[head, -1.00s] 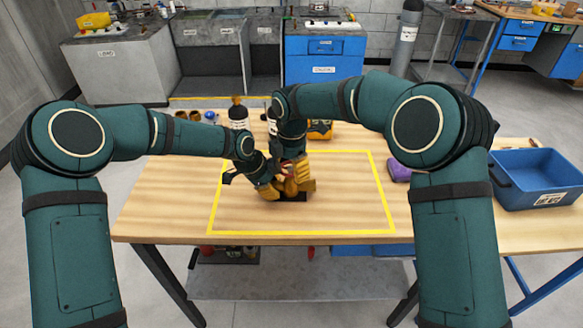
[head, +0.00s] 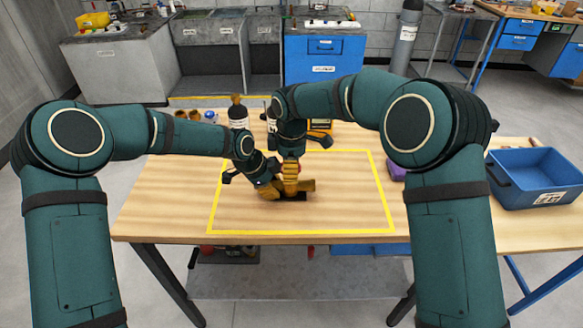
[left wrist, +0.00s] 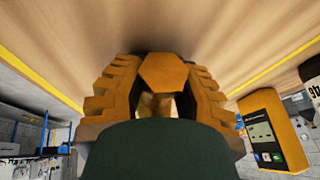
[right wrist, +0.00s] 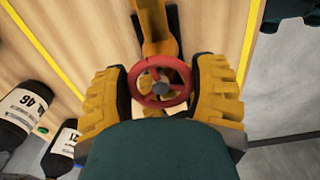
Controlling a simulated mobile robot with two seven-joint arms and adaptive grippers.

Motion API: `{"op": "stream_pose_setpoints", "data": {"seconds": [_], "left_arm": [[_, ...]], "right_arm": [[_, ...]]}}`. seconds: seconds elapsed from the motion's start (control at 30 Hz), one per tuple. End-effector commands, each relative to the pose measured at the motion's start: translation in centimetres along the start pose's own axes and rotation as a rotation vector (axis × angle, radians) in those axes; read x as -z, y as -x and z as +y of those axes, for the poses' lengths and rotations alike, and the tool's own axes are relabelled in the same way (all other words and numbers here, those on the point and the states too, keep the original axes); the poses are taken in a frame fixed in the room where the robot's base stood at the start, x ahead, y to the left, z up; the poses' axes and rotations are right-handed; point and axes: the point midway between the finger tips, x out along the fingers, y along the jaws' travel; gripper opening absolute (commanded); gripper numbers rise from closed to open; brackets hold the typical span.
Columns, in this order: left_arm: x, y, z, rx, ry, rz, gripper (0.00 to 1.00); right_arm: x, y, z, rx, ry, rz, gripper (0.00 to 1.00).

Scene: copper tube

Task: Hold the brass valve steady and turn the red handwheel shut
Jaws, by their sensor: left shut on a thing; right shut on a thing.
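The brass valve (head: 303,186) lies low over the table inside the yellow outline. In the left wrist view its hexagonal end (left wrist: 163,72) sits between the jaws of my left gripper (left wrist: 155,80). My left gripper (head: 268,187) is shut on the valve body from the left. The red handwheel (right wrist: 182,68) sits between the two fingers of my right gripper (right wrist: 160,76), which is shut on it. In the head view my right gripper (head: 291,178) points down onto the valve from above and hides the handwheel.
Dark bottles (head: 238,116) with white labels and a yellow meter (head: 320,127) stand behind the valve. A purple item (head: 397,170) and a blue bin (head: 541,180) are at the right. The table's front and left are clear.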

Motion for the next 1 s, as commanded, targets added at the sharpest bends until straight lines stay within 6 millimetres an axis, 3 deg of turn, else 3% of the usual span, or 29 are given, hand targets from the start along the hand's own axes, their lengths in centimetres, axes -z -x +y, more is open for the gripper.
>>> {"op": "stream_pose_setpoints", "data": {"seconds": [0.5,0.53,0.6,0.63,1.0], "left_arm": [[-0.02,-0.04,0.06,-0.002,0.0,0.0,0.0],[-0.02,-0.04,0.06,-0.002,0.0,0.0,0.0],[-0.01,-0.03,0.05,-0.002,0.0,0.0,0.0],[-0.01,-0.03,0.05,-0.002,0.0,0.0,0.0],[0.03,0.01,0.01,0.0,0.0,0.0,0.0]], "right_arm": [[0.07,0.22,0.06,-0.004,-0.022,0.003,0.26],[0.07,0.22,0.07,-0.004,-0.022,0.003,0.68],[0.07,0.21,0.06,-0.004,-0.022,0.003,0.93],[0.06,0.2,0.06,-0.004,-0.021,0.003,0.96],[0.03,0.46,0.05,-0.003,-0.021,0.002,0.96]]}}
